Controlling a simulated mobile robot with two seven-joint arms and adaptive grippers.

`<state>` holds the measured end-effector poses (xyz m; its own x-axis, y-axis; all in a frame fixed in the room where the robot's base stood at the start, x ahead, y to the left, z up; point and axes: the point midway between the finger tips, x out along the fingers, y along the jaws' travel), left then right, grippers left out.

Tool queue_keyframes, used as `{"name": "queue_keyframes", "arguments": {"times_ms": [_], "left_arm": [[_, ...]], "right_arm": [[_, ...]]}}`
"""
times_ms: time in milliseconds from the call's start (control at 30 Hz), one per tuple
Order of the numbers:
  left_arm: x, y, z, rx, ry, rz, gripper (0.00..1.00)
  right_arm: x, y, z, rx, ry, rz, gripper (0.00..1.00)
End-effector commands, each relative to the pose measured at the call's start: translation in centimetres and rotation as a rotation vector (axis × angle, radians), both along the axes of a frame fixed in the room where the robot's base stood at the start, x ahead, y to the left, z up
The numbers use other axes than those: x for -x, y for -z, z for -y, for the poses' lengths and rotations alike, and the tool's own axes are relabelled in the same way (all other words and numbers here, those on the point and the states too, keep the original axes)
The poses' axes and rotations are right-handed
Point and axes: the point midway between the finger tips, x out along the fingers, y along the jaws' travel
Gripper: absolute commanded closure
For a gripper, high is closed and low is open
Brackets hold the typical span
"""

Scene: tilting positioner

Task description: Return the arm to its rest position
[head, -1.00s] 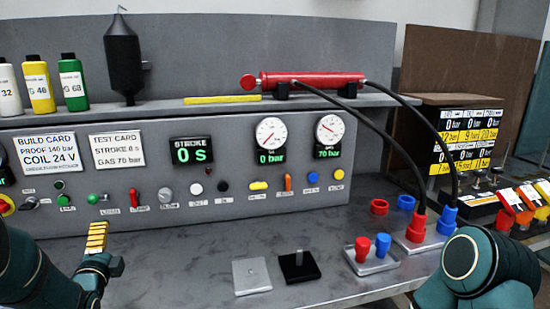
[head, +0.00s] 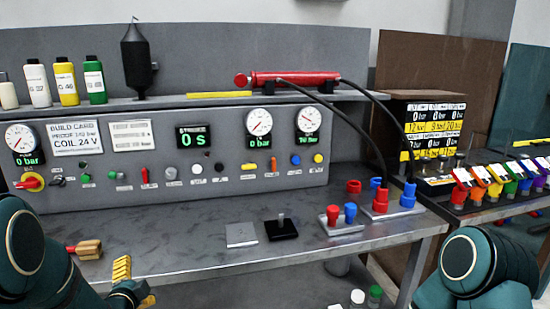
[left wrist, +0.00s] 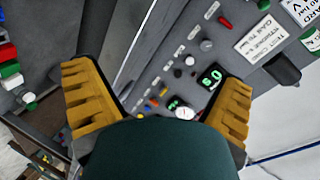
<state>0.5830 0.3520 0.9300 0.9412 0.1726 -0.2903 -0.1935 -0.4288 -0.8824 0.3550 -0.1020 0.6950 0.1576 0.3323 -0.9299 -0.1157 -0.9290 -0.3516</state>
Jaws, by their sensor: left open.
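My left gripper (head: 134,284) is at the bottom left of the head view, in front of the bench's front edge, with its yellow ridged fingers apart. In the left wrist view my left gripper (left wrist: 158,98) is open with nothing between its fingers, and the tilted control panel (left wrist: 165,75) shows beyond. My dark green left arm comes in at the lower left of the head view. My right arm shows at the lower right; its gripper is out of the picture.
The grey bench (head: 200,258) carries a control panel (head: 100,180) with gauges and switches. Two small plates, a connector stand (head: 341,226) and hoses are at the right. Bottles (head: 357,297) stand below the bench.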

Motion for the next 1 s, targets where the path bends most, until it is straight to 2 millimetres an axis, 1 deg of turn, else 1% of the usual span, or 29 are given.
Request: {"name": "queue_keyframes", "arguments": {"times_ms": [33,67,100,167,200,267,300,367,400,433,500,600,700,800,1000], "left_arm": [[0.7,3.0,1.7,0.108,-0.012,-0.071,0.04],[1.2,4.6,2.8,0.176,-0.023,-0.111,0.04],[2.0,6.7,4.2,0.268,-0.044,-0.167,0.04],[3.5,9.8,6.5,0.407,-0.084,-0.256,0.04],[4.7,11.8,8.1,0.497,-0.115,-0.318,0.04],[6.7,14.6,10.6,0.630,-0.173,-0.416,0.04],[8.2,16.3,12.2,0.715,-0.217,-0.481,0.04],[10.6,18.5,14.7,0.836,-0.291,-0.582,0.04],[12.3,19.7,16.3,0.910,-0.343,-0.647,0.04],[13.6,20.5,17.5,0.962,-0.385,-0.695,0.04],[16.3,21.9,19.9,1.064,-0.480,-0.798,0.04],[19.6,23.0,22.7,1.167,-0.600,-0.915,0.04],[21.7,23.4,24.3,1.225,-0.684,-0.988,0.04],[22.7,23.6,25.1,1.250,-0.725,-1.022,0.04],[22.8,23.6,25.1,1.250,-0.726,-1.024,0.04]], "right_arm": [[-0.1,0.1,0.0,0.000,-0.001,0.001,0.50],[-0.1,0.1,0.0,-0.001,-0.001,0.001,0.50],[-0.1,0.1,-0.1,-0.001,-0.001,0.001,0.50],[-0.1,0.0,-0.1,-0.001,-0.001,0.001,0.50],[0.0,0.0,-0.1,-0.001,-0.001,0.000,0.50],[0.0,0.0,0.0,0.000,-0.001,0.000,0.50],[0.0,0.0,0.0,0.000,-0.001,0.000,0.50],[0.0,0.0,0.0,0.000,-0.001,0.000,0.50],[0.0,0.0,0.0,0.000,-0.001,0.000,0.50],[0.0,0.0,0.0,0.000,-0.001,0.000,0.50],[0.0,0.0,0.0,0.000,0.000,0.000,0.50],[0.0,0.0,0.0,0.000,0.000,0.000,0.50],[0.0,0.0,0.0,0.000,0.000,0.000,0.50],[0.0,0.0,0.0,0.000,0.000,0.000,0.50],[0.0,0.0,0.0,0.000,0.000,0.000,0.50]]}}
